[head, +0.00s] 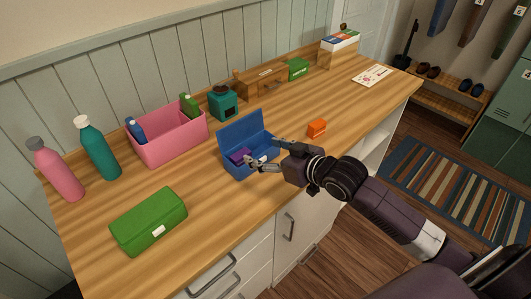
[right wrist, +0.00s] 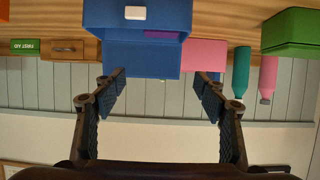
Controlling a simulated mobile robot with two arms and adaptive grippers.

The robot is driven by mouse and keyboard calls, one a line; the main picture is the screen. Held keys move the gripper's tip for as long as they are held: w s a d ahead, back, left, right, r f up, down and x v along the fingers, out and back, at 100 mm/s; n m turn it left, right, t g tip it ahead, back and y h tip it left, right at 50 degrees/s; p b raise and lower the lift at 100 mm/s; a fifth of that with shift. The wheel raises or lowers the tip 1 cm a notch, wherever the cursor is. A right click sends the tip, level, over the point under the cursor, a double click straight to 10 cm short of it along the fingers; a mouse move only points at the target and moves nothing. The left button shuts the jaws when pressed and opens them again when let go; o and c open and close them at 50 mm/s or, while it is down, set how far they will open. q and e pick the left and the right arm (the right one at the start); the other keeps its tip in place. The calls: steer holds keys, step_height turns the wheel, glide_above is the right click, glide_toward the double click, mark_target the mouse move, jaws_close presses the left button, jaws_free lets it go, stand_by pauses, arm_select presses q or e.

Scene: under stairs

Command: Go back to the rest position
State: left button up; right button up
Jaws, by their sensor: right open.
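My right gripper (head: 264,154) is in the head view, at the front right of an open blue box (head: 247,135) on the wooden counter. Its two fingers are apart with nothing between them. In the right wrist view the open fingers (right wrist: 163,100) stand in front of the blue box (right wrist: 142,60), which appears upside down. A purple item (head: 238,155) lies inside the blue box, and its lid is raised. I cannot tell whether a fingertip touches the box. My left gripper is not in view.
A closed green box (head: 148,222), a pink bin (head: 172,137) with bottles in it, a pink bottle (head: 57,170) and a teal bottle (head: 98,149) stand on the left. An orange block (head: 317,128) sits right of the gripper. The counter's right part is mostly clear.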

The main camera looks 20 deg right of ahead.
steer(key=shift+s, duration=0.1)
stand_by(0.4)
steer(key=s+a+f+g+h, duration=0.2)
steer(key=s+a+f+g, duration=0.15)
steer(key=s+f, duration=0.65)
steer(key=s+f+m+g+h, duration=0.1)
steer(key=s+f+g, duration=0.2)
steer(key=s, duration=0.7)
steer(key=s+f+m+g+h, duration=0.1)
steer(key=s+f+g, duration=0.2)
steer(key=s, duration=0.7)
steer(key=s+f+g+b, duration=0.1)
steer(key=s+f+b, duration=0.15)
steer(key=f, duration=2.85)
steer(key=s+d+f+b, duration=0.1)
steer(key=s+f, duration=0.7)
steer(key=s+d+f+g, duration=0.1)
steer(key=s+d+f, duration=0.1)
steer(key=s+f, duration=0.6)
steer(key=shift+s+d+f+n+b, duration=0.15)
steer(key=shift+s+d+n+b, duration=0.15)
steer(key=shift+s, duration=0.25)
